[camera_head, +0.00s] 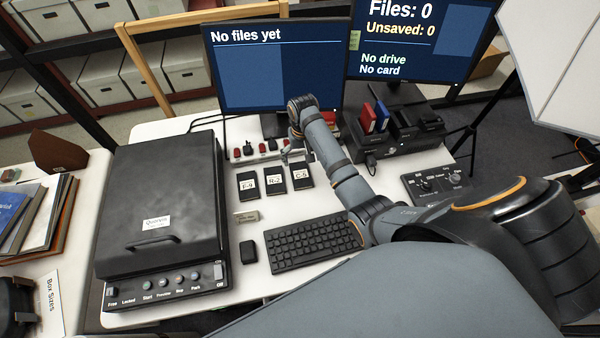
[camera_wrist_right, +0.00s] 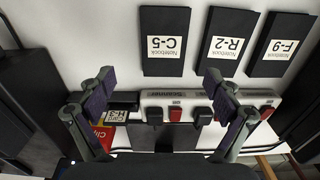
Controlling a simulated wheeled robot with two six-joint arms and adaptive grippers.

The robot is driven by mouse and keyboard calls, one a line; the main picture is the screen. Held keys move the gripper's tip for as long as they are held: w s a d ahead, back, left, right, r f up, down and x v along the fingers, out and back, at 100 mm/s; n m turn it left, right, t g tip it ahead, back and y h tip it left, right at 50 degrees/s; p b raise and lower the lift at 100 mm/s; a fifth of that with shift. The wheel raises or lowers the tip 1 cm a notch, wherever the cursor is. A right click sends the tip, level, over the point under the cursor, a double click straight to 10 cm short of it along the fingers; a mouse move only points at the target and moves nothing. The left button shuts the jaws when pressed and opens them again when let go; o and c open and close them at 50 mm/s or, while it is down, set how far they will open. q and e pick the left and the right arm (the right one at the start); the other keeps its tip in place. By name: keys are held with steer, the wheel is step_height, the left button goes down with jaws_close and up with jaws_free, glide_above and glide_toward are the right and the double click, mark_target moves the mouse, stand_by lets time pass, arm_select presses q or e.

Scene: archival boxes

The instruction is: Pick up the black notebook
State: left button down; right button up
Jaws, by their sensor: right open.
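Three black notebooks lie side by side on the white table. In the head view they are F-9 (camera_head: 249,192), R-2 (camera_head: 275,187) and C-5 (camera_head: 303,183), from left to right. The wrist view shows C-5 (camera_wrist_right: 164,65), R-2 (camera_wrist_right: 225,62) and F-9 (camera_wrist_right: 270,65) in reversed order. My right gripper (camera_head: 291,156) is just beyond the far edge of C-5. In the wrist view my right gripper (camera_wrist_right: 158,78) is open and empty, with C-5 ahead between its fingers, not touching. My left gripper is out of view.
A power strip (camera_wrist_right: 190,97) with red and black plugs lies under my right gripper. A black keyboard (camera_head: 312,242) and a mouse (camera_head: 248,251) are nearer. A large black scanner (camera_head: 160,190) stands left. Monitors (camera_head: 275,65) and a dark drive stand (camera_head: 400,135) stand behind and right.

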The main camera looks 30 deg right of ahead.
mark_target(300, 171)
steer(key=shift+w+f, duration=0.2)
steer(key=shift+f, duration=0.35)
steer(key=shift+w+f, duration=0.2)
steer(key=shift+f, duration=0.3)
steer(key=shift+a+f, duration=0.1)
steer(key=shift+f, duration=0.25)
step_height(300, 171, down, 4)
steer(key=shift+w+a+r, duration=0.1)
steer(key=shift+f, duration=0.35)
steer(key=c, duration=1.3)
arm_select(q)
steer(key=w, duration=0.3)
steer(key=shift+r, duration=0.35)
arm_select(e)
steer(key=shift+r, duration=0.15)
